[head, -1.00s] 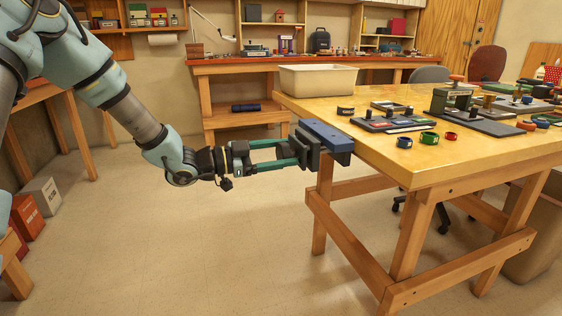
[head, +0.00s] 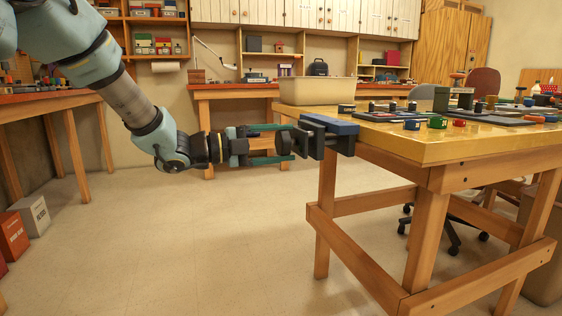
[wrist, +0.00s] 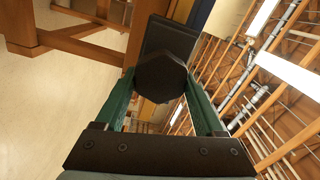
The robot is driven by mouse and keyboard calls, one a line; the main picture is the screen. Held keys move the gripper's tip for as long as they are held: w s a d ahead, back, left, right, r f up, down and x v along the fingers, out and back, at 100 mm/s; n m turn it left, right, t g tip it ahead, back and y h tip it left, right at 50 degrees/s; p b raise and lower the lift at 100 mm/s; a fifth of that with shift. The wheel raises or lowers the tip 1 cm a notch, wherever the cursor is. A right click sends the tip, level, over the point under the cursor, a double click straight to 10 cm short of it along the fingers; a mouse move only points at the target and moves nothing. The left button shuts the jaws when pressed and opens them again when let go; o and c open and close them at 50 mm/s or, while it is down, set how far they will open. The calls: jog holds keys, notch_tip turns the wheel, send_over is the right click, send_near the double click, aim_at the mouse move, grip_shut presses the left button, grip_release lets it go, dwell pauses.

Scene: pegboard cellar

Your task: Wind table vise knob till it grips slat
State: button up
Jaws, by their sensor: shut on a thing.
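The table vise (head: 334,125) is clamped at the left edge of the wooden table, with a blue body and dark grey jaw plates. Its dark, many-sided knob (wrist: 161,78) faces my wrist camera; in the head view the knob (head: 284,144) is at the vise's left end. My gripper (head: 281,143) reaches in level from the left, its two green fingers shut on opposite sides of the knob. In the wrist view a dark jaw plate (wrist: 170,38) stands behind the knob. I cannot pick out the slat from the dark plates, nor tell how wide any jaw gap is.
The table top (head: 430,146) holds a cream bin (head: 318,91), coloured rings (head: 437,123) and dark trays. A wooden table leg (head: 325,215) stands below the vise. Boxes (head: 33,214) stand at far left.

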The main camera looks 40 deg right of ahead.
jog(key=m+b, duration=0.3)
jog(key=b, duration=0.2)
jog(key=f+m+b, duration=0.1)
jog(key=m+b, duration=0.2)
jog(key=b, duration=0.1)
jog(key=shift+f+b, duration=0.1)
jog(key=shift+b, duration=0.25)
jog(key=m+b, duration=0.3)
jog(key=b, duration=0.1)
jog(key=shift+m+b, duration=0.8)
jog(key=shift+b, duration=0.15)
jog(key=shift+w+r, duration=0.1)
jog(key=shift+r, duration=0.15)
jog(key=o, duration=1.3)
jog(key=shift+o, duration=0.2)
jog(key=shift+r, duration=0.1)
jog(key=shift+a, duration=0.1)
